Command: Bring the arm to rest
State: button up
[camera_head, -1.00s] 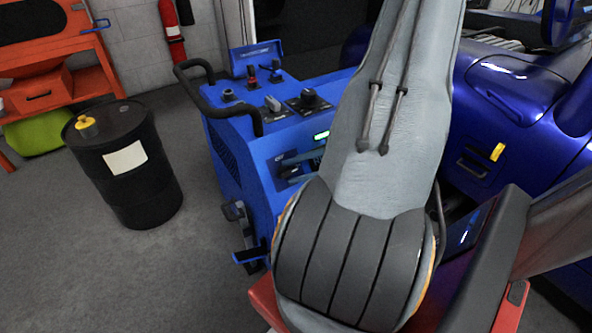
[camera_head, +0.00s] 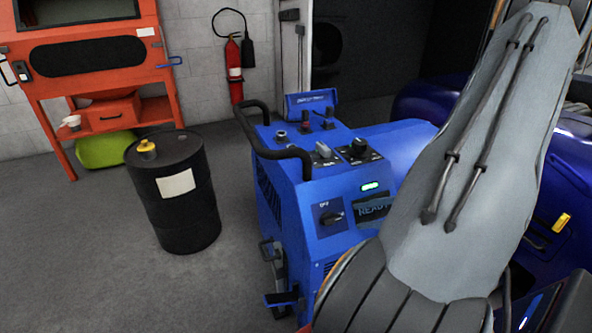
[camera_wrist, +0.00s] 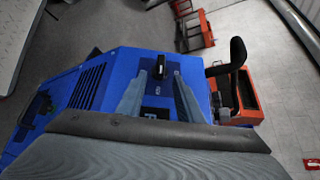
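My gripper (camera_wrist: 160,78) shows in the wrist view as two grey fingers spread apart, with nothing between them that I can see held. Beyond the fingers is the front of the blue machine (camera_wrist: 118,68), with a black knob (camera_wrist: 161,67) and a dark display partly hidden below it. Whether the fingers touch the machine is not clear; they look apart from the knob. In the head view my grey arm covers the right side, and my gripper is hidden.
A black drum (camera_head: 180,205) with a yellow cap stands left of the machine. An orange cabinet (camera_head: 90,55) and a fire extinguisher (camera_head: 234,70) are at the back wall. A dark blue vehicle (camera_head: 545,215) is at right, behind my arm. Floor between drum and machine is clear.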

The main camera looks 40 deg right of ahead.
jog(key=w+a+r+n+g+h+p, duration=0.1)
jog(key=a+r+n+g+h, duration=0.2)
jog(key=a, duration=0.7)
jog(key=w+a+r+n+g+h+p, duration=0.1)
jog(key=a+r+n+g+h+p, duration=0.1)
jog(key=a, duration=0.8)
jog(key=w+a+r+n+g+h+p, duration=0.1)
jog(key=a+r+n+g+h, duration=0.4)
jog(key=a+r+n, duration=0.3)
jog(key=a+n, duration=0.1)
jog(key=a, duration=0.2)
jog(key=shift+h, duration=0.3)
jog(key=shift+d, duration=0.1)
